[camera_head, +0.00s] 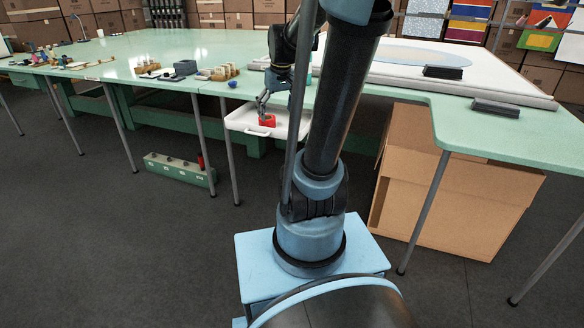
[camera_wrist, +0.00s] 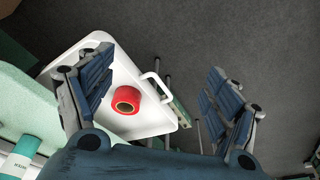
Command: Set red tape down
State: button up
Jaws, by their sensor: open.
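The red tape (camera_wrist: 126,101) is a red roll with a dark core, resting in the white tray (camera_wrist: 84,52). In the head view the red tape (camera_head: 268,120) lies in the same white tray (camera_head: 241,118), at the front edge of the green table. My gripper (camera_wrist: 157,108) is open, with its two blue padded fingers spread wide. The tape lies between the fingers in the wrist view, nearer the left one, and neither finger appears to grip it. In the head view my gripper (camera_head: 263,108) is just above the tape, partly hidden by my arm.
The green table (camera_head: 200,52) carries small spools (camera_head: 219,72) and other items along its front edge. A white panel (camera_head: 440,72) with black blocks lies at right.

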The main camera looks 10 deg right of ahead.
jog(key=s+f+m, duration=0.1)
jog(key=s+f, duration=0.4)
jog(key=s, duration=0.5)
jog(key=s+f+m, duration=0.1)
jog(key=s+f, duration=0.4)
jog(key=s, duration=0.5)
jog(key=shift+s+d+h, duration=0.15)
jog(key=shift+s+h, duration=0.1)
jog(key=shift+h, duration=0.05)
jog(key=shift+f, duration=0.1)
jog(key=shift+w+f, duration=0.2)
jog(key=shift+w, duration=0.2)
